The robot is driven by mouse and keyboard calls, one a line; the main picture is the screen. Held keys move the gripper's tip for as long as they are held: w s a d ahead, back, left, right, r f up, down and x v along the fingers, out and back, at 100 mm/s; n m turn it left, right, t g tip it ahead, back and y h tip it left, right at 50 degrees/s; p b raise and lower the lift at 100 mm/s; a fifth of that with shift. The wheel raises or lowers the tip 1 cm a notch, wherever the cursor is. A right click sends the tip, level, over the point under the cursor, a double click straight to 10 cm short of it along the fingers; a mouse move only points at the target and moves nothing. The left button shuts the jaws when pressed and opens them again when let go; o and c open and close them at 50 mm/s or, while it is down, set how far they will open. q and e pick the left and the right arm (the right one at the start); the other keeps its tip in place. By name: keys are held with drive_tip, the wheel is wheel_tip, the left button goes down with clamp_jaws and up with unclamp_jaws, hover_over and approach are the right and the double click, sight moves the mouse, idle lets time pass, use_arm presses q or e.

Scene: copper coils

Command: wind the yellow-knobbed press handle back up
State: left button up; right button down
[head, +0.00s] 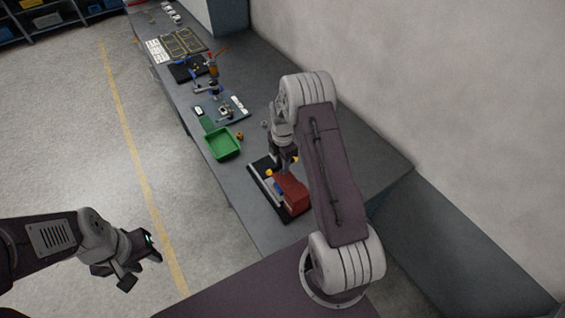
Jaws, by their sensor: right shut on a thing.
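A small press with a red body (291,193) stands on a dark base on the near part of the grey bench. Small yellow spots show at its left edge and beside my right gripper; I cannot tell for certain which is the handle's knob. My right gripper (286,163) is over the press, pointing down, shut on the press handle, which it mostly hides. My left gripper (143,269) is open and empty, over the floor to the left of the bench.
A green bin (222,144) stands on the bench beyond the press, with a small brass-coloured part (239,135) beside it. Fixtures, a blue-handled device (211,88) and trays (183,45) lie farther along. A wall (440,80) bounds the right side. Floor at left is clear.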

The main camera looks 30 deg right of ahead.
drive_tip(key=c, duration=1.4)
unclamp_jaws()
drive_tip(key=shift+r, duration=0.1)
wheel_tip(320, 180, up, 7)
drive_tip(key=p, duration=0.5)
